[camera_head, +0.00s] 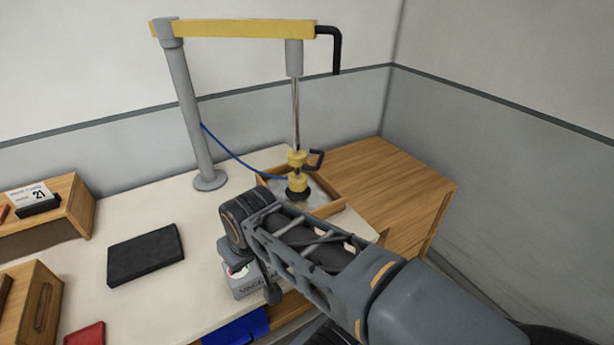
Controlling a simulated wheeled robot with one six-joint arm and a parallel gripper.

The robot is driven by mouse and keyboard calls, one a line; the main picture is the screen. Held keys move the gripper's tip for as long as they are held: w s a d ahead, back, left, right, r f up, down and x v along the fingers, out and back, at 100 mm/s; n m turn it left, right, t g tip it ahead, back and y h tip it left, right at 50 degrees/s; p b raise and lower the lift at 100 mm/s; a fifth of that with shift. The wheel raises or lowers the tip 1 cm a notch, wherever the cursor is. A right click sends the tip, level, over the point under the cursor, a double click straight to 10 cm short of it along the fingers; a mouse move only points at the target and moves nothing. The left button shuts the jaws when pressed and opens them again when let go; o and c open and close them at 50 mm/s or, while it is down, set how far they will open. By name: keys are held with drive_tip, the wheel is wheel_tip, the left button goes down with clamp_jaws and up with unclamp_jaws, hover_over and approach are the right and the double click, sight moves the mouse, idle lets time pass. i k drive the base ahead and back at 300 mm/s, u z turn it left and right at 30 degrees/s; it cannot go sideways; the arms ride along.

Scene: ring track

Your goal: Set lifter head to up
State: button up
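The lifter has a grey post (190,110) and a yellow boom (240,29). A thin rod (295,112) hangs from the boom's grey sleeve (294,58). The yellow lifter head (298,182) is at the rod's lower end, low down, with a black cup (297,194) at or just above the floor of a wooden tray (336,206). A black handle (316,158) sticks out at its right. My gripper (256,278) points down in front of the tray, over a light box (244,292) with partly hidden lettering. My arm covers part of it, so its opening is unclear.
A black pad (145,254) lies on the table (170,305). Wooden holders (75,208) stand at the left, one bearing a calendar card (30,194). A red item (84,335) and a blue bin (237,328) are at the front. A wooden cabinet (400,180) stands right. A blue hose (232,153) runs to the head.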

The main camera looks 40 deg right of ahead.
sight(297, 189)
drive_tip(key=z, duration=0.5)
drive_tip(key=k, duration=0.6)
drive_tip(key=z, duration=0.85)
drive_tip(key=i, duration=1)
drive_tip(key=u, duration=0.75)
